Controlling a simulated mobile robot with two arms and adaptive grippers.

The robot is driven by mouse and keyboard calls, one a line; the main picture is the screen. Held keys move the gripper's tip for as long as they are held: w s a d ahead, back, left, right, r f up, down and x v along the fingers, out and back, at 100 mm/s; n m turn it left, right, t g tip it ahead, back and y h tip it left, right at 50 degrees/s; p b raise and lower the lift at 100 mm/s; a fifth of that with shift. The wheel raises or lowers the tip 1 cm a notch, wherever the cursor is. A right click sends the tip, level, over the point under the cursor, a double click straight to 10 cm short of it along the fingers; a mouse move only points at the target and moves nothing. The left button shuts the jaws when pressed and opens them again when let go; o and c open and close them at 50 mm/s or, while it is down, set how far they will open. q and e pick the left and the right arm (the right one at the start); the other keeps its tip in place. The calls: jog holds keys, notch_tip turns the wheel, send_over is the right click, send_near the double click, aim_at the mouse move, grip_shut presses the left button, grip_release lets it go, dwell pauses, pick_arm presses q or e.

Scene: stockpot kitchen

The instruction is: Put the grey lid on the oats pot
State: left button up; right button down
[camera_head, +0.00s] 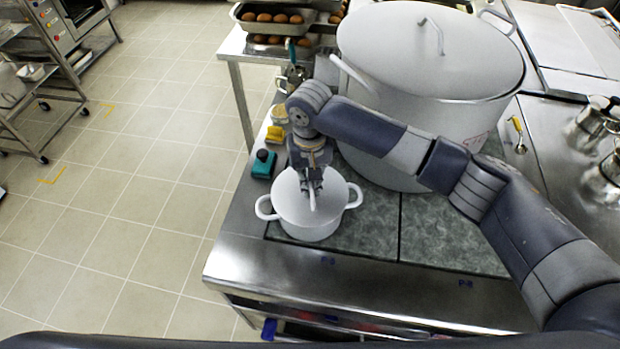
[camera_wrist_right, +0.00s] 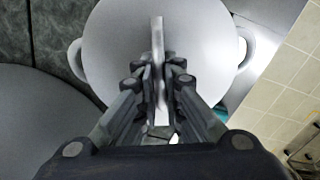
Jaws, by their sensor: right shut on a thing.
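A small white-grey pot (camera_head: 311,226) with two side handles stands near the front left corner of the counter. A grey lid (camera_head: 290,203) lies over its mouth and looks level; I cannot tell whether it is fully seated. My right gripper (camera_head: 312,190) points down at the lid and is shut on its upright handle. In the right wrist view the lid (camera_wrist_right: 105,45) fills the middle, with the handle between the fingers (camera_wrist_right: 160,85) and the pot's handles showing on both sides. No label on the pot is visible. My left gripper is not in view.
A large stockpot (camera_head: 385,140) with its own lid (camera_head: 430,50) stands close behind my right arm. A teal-and-black item (camera_head: 263,164) and a yellow item (camera_head: 274,134) lie along the counter's left edge. Trays of brown food (camera_head: 272,18) stand at the back. Floor lies left of the counter.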

jog(key=c, duration=1.7)
grip_release()
jog(key=shift+o, duration=0.2)
notch_tip(320, 180, up, 12)
